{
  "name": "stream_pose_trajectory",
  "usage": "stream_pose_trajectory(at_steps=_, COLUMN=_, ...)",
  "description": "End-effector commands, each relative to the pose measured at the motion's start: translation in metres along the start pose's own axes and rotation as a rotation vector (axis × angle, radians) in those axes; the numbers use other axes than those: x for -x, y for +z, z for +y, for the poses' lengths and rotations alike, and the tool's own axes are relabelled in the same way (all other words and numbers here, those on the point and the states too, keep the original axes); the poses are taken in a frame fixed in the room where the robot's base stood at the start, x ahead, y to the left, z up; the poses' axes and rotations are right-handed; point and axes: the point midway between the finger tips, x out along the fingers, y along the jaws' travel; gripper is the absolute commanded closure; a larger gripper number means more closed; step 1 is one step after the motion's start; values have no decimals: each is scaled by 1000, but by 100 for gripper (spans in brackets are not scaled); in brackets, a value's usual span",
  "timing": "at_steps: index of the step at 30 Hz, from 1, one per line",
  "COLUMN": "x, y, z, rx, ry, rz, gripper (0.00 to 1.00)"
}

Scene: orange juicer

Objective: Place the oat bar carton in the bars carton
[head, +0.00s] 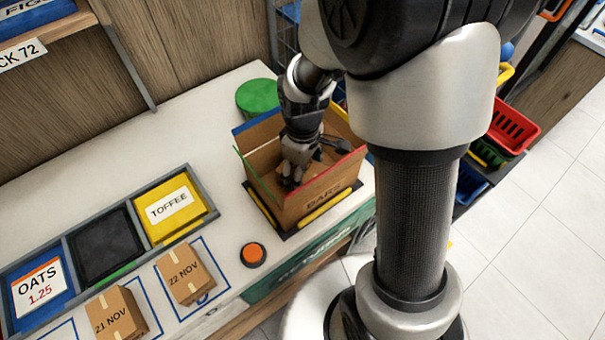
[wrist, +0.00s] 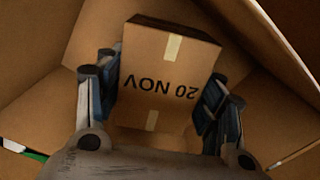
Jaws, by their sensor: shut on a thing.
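The bars carton (head: 318,200) is an open brown cardboard box with "BARS" on its front, standing on a dark base at the right end of the white counter. My gripper (head: 296,178) reaches down inside it. In the wrist view my gripper (wrist: 160,105) is shut on a small brown carton (wrist: 160,60) marked "20 NOV" with pale tape, which I take as the oat bar carton. Its label reads upside down there. Cardboard walls surround it. In the head view the gripper and box walls mostly hide the held carton; whether it touches the bottom is unclear.
Cartons marked "22 NOV" (head: 184,272) and "21 NOV" (head: 116,313) sit on the counter in outlined spots. Behind them are a yellow toffee bin (head: 190,215), a black bin (head: 103,245) and a blue oats bin (head: 62,305). An orange button (head: 254,254) and green round object (head: 258,97) flank the box.

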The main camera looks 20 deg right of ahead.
Motion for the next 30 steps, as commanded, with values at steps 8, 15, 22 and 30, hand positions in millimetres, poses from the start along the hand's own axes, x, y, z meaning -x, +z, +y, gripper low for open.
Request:
stream_pose_trajectory(at_steps=8, x=-8, y=0, z=0, rx=0, ry=1, rz=1, gripper=67)
stream_pose_trajectory(at_steps=15, x=-11, y=0, z=0, rx=0, ry=0, rz=1, gripper=33)
stream_pose_trajectory(at_steps=22, x=-11, y=0, z=0, rx=0, ry=0, rz=1, gripper=18)
stream_pose_trajectory(at_steps=30, x=-11, y=0, z=0, rx=0, ry=0, rz=1, gripper=18)
